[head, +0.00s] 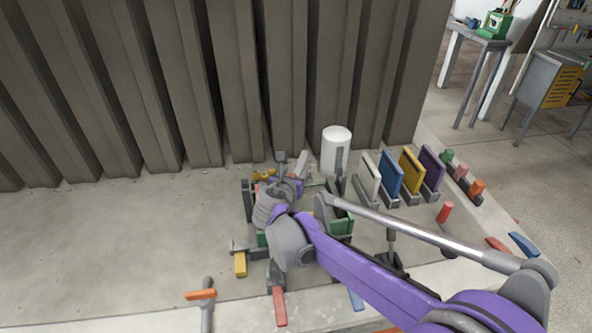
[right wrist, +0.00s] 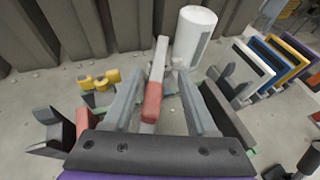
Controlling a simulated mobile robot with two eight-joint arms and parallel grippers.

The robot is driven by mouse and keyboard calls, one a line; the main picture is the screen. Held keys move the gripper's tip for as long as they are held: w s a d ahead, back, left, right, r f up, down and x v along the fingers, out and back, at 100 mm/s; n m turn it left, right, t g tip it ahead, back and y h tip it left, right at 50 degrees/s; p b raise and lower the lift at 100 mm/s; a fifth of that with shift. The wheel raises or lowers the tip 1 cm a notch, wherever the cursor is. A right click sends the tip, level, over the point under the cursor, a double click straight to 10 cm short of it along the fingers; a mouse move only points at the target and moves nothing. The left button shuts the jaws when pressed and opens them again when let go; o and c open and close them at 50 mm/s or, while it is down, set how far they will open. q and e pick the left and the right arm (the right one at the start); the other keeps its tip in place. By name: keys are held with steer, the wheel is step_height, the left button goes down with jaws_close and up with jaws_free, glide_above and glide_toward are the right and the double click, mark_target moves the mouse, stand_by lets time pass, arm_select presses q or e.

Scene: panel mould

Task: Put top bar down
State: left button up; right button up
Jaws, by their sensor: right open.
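In the right wrist view, my right gripper (right wrist: 160,80) is open, its two grey fingers spread apart. A pale grey upright piece with a red lower part (right wrist: 152,95) shows between the fingers, with room on both sides; I cannot tell whether it is the top bar. In the head view, my right gripper (head: 288,178) is over the back of the mould, which has green parts (head: 342,226) and dark grey edges. My purple arm hides much of the mould. I cannot pick out the top bar with certainty. My left gripper is not in view.
A white cylinder (head: 336,150) stands behind the mould, near the corrugated wall (head: 240,80). White, blue (head: 390,173), yellow (head: 411,172) and purple (head: 432,168) panels stand in holders at right. Yellow pieces (right wrist: 98,80) lie left of the gripper. The floor at left is clear.

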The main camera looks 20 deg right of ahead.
steer(key=v, duration=0.9)
steer(key=s+f+m+g+y, duration=0.1)
steer(key=s+f+m+y, duration=0.1)
steer(key=s+f+m, duration=0.2)
steer(key=s+a+f+m+g+y, duration=0.1)
steer(key=s+f+m, duration=0.4)
steer(key=s+m, duration=0.5)
steer(key=s+f+m+g+y, duration=0.3)
steer(key=s+f+m, duration=0.1)
steer(key=s+m, duration=0.3)
steer(key=shift+s+a+f+m, duration=0.15)
steer(key=shift+s+a+m, duration=0.05)
steer(key=shift+m, duration=0.4)
steer(key=shift+s+a+f+m, duration=0.2)
steer(key=shift+m, duration=0.4)
steer(key=s+a+m, duration=0.1)
steer(key=s+a+f+m+y, duration=0.1)
steer(key=m, duration=0.1)
steer(key=s+a+f+m+y, duration=0.1)
steer(key=m, duration=0.1)
steer(key=shift+s+f+g, duration=0.15)
steer(key=shift+s+g, duration=0.15)
steer(key=r+p, duration=0.1)
steer(key=w+r+p, duration=0.1)
steer(key=r+p, duration=0.1)
steer(key=shift+d+r, duration=0.1)
steer(key=shift+r, duration=0.2)
